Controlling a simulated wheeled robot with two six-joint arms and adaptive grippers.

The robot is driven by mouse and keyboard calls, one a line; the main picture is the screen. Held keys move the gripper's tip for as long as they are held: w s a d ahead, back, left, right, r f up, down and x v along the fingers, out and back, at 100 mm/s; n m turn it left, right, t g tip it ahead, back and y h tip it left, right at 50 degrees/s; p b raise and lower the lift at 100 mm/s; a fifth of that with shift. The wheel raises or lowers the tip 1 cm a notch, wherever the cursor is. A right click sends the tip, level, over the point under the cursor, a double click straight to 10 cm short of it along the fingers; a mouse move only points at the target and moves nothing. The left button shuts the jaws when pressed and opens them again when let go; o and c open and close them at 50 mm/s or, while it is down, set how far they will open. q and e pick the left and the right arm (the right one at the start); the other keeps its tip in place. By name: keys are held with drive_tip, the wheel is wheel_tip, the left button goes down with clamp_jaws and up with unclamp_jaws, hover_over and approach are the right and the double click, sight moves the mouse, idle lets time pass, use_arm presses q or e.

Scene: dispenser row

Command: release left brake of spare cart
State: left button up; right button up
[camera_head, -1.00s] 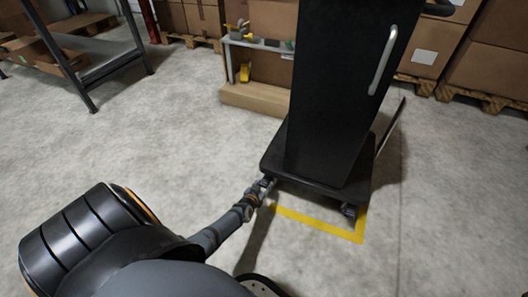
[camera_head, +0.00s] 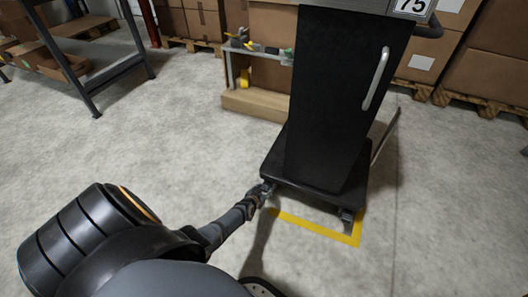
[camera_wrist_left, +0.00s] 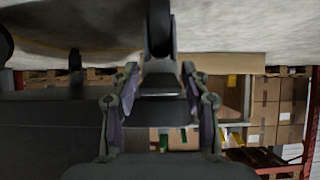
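The black cart (camera_head: 335,100) stands upright on a low black base (camera_head: 310,190) with small casters. A plate reading 75 is at its top. My left gripper (camera_head: 262,191) reaches low to the caster at the base's near left corner. In the left wrist view, which shows the floor at the top, that caster's wheel (camera_wrist_left: 160,30) and a dark brake pedal (camera_wrist_left: 160,86) are in the middle. My left gripper's fingers (camera_wrist_left: 161,92) are apart, one on each side of the pedal. Whether they touch it is unclear. My right gripper is not in view.
Yellow floor tape (camera_head: 318,228) runs along the cart's near side. A second caster (camera_head: 347,214) is at the base's near right corner. A low wooden stand (camera_head: 255,104) is behind the cart, and a metal shelf (camera_head: 95,60) is at the far left. The floor left of the cart is clear.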

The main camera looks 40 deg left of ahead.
use_arm(q)
drive_tip(key=shift+o, duration=0.8)
drive_tip(key=shift+r, duration=0.1)
drive_tip(key=shift+s+r, duration=0.2)
drive_tip(key=shift+s, duration=0.2)
drive_tip(key=s+d, duration=0.3)
drive_tip(key=s, duration=0.8)
drive_tip(key=shift+s, duration=0.4)
drive_tip(key=shift+r, duration=0.1)
